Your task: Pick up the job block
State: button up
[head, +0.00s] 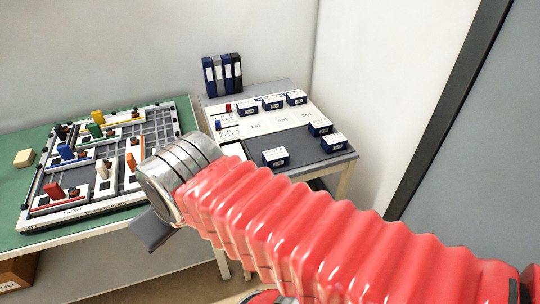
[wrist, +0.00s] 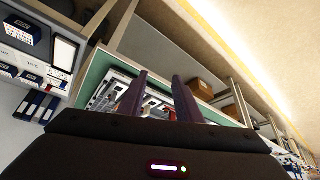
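Several dark blue blocks with white printed tops are on the right table. One block (head: 275,157) sits alone on the dark grey area, and two more, a near one (head: 334,142) and one behind it (head: 320,127), sit at its right side. A row of three (head: 273,102) stands at the back of the white printed board. I cannot tell which one is the job block. One blue block (wrist: 22,30) shows at the upper left of the wrist view. My gripper (wrist: 160,88) is open and empty, its two dark fingers apart. In the head view it is mostly hidden behind my wrist, away from the blocks.
A green table (head: 24,176) at left holds a framed grid board (head: 155,130) with coloured pegged pieces and a tan block (head: 24,158). A brown box (head: 18,272) is low at left. A grey door panel is at right.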

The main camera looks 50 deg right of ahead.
jog(key=shift+o, duration=0.5)
